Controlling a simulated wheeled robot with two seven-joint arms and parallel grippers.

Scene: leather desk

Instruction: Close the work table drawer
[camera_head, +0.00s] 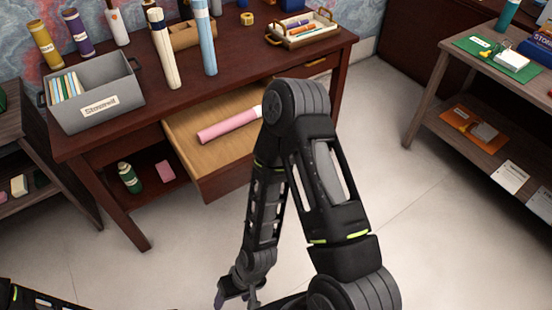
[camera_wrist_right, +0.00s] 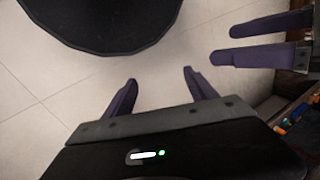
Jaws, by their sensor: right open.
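The dark wooden work table (camera_head: 120,135) stands at the upper left of the head view. Its light wooden drawer (camera_head: 185,140) is pulled out toward me, with a pink roll (camera_head: 228,124) lying in it. My right arm rises in front of the drawer's right part and hides it. My right gripper (camera_head: 236,301) is low at the bottom edge, below and apart from the drawer. In the wrist view it (camera_wrist_right: 158,88) is open and empty above the floor. My left gripper (camera_wrist_right: 224,44) shows at the wrist view's upper right, its purple fingers apart with nothing between them.
On the tabletop are a grey bin (camera_head: 95,95), tall rolls (camera_head: 205,45) and a tray (camera_head: 300,32). A green bottle (camera_head: 130,178) and pink block (camera_head: 165,171) sit on the lower shelf. A side table (camera_head: 470,85) stands right. Floor before the drawer is clear.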

